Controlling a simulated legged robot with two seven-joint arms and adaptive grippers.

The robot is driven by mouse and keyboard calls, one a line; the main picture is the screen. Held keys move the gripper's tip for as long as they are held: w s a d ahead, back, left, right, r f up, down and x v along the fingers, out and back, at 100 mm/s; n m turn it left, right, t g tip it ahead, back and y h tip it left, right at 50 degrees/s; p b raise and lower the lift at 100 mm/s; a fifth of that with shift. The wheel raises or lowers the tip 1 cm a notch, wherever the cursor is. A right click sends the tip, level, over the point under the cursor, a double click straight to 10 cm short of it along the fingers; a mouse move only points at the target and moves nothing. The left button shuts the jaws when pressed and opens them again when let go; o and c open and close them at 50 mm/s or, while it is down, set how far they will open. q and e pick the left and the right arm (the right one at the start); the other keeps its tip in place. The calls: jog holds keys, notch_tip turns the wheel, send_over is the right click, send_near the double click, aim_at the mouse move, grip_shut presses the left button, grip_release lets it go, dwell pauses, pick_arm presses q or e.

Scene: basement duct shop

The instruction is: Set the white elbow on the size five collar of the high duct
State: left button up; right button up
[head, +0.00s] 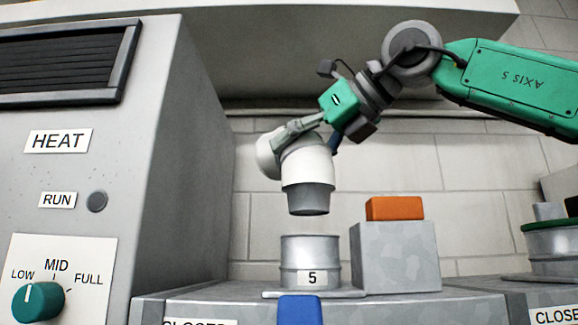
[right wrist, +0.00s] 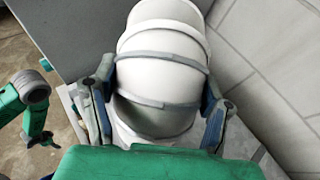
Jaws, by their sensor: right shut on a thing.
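The white elbow (head: 308,166) hangs above the size five collar, its grey lower end pointing down and slightly tilted. My right gripper (head: 292,132) is shut on the elbow from above and behind; in the right wrist view its fingers (right wrist: 156,104) lie on both sides of the banded white body (right wrist: 162,78). The grey metal collar (head: 310,256) bears a label 5 and stands upright on the duct top. A clear gap separates the elbow's lower end from the collar's rim.
A grey block (head: 395,258) with an orange block (head: 395,208) on top stands just right of the collar. A blue tab (head: 300,308) is in front of it. The heater cabinet (head: 170,150) rises at left. A green-rimmed round container (head: 552,240) stands at far right.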

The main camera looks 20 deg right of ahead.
aim_at(301, 191)
jog(key=shift+s+d+f, duration=0.15)
jog(key=shift+d+f, duration=0.05)
jog(key=shift+f, duration=0.1)
jog(key=f, duration=0.3)
jog(key=shift+w+f, duration=0.35)
jog(key=shift+w, duration=0.05)
jog(key=shift+a+f, duration=0.15)
jog(key=shift+f, duration=0.2)
jog(key=shift+s+a+f, duration=0.15)
jog(key=shift+s+f, duration=0.1)
jog(key=shift+f, duration=0.1)
jog(key=shift+w+d+f, duration=0.1)
jog(key=shift+w+d, duration=0.05)
jog(key=shift+d, duration=0.15)
jog(key=shift+a, duration=0.35)
jog(key=shift+d, duration=0.2)
jog(key=shift+f+b, duration=0.3)
jog(key=shift+f, duration=0.05)
